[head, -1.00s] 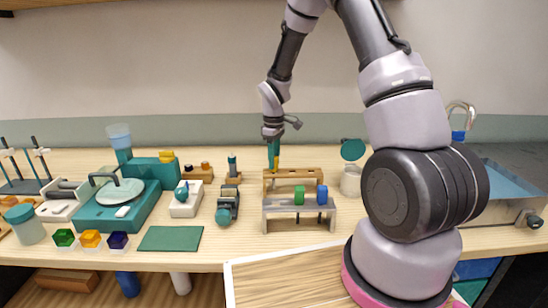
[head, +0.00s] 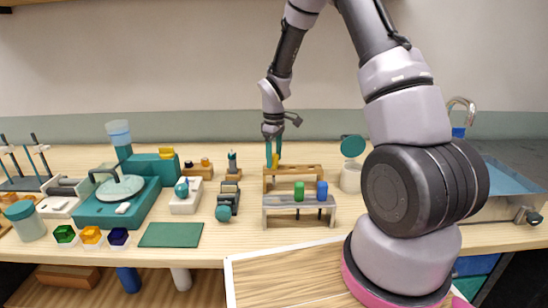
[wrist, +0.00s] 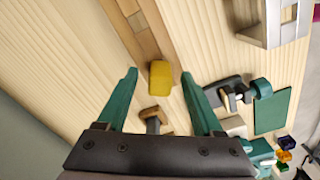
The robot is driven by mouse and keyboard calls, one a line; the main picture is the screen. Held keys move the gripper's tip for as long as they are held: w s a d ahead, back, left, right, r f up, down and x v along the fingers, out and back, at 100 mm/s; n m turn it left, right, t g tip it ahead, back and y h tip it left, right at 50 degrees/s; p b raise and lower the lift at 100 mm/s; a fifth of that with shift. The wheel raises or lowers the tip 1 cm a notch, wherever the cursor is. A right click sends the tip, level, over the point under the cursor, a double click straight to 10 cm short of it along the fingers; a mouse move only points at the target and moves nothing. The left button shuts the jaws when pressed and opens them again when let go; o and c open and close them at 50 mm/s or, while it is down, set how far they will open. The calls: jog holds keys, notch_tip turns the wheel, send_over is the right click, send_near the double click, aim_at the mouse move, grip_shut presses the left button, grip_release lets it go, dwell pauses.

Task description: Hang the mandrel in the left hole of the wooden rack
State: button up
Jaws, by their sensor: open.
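The wooden rack (head: 308,170) stands behind a grey metal rack. The mandrel's yellow handle (head: 275,162) is upright at the left end of the wooden rack. In the wrist view the yellow handle (wrist: 161,76) sits over the end of the rack (wrist: 150,35). Its shaft is hidden, so how deep it sits in the hole cannot be seen. My gripper (head: 273,163) is open above that end. In the wrist view its teal fingers (wrist: 159,75) stand on either side of the handle, with a gap on both sides.
The grey metal rack (head: 300,202) in front holds a green handle (head: 299,190) and a blue handle (head: 322,190). A jar (head: 350,178) stands to the right. A small dark-and-teal tool (head: 227,202) and a green mat (head: 171,234) lie to the left.

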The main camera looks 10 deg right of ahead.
notch_tip(320, 180, up, 10)
jog(key=shift+r, duration=0.15)
jog(key=s+d+r+m+t, duration=0.25)
jog(key=s+r, duration=0.25)
jog(key=r, duration=0.3)
jog(key=s+d+r+m+t, duration=0.1)
jog(key=s+r+m, duration=0.35)
jog(key=r, duration=0.35)
jog(key=s+d+r+m+t+y, duration=0.1)
jog(key=s+r+m+t, duration=0.1)
jog(key=s, duration=0.6)
jog(key=s+d+r+m+t+y, duration=0.1)
jog(key=s+r+m, duration=0.4)
jog(key=s, duration=0.3)
jog(key=shift+s+r+t, duration=0.2)
jog(key=shift+s+t, duration=0.15)
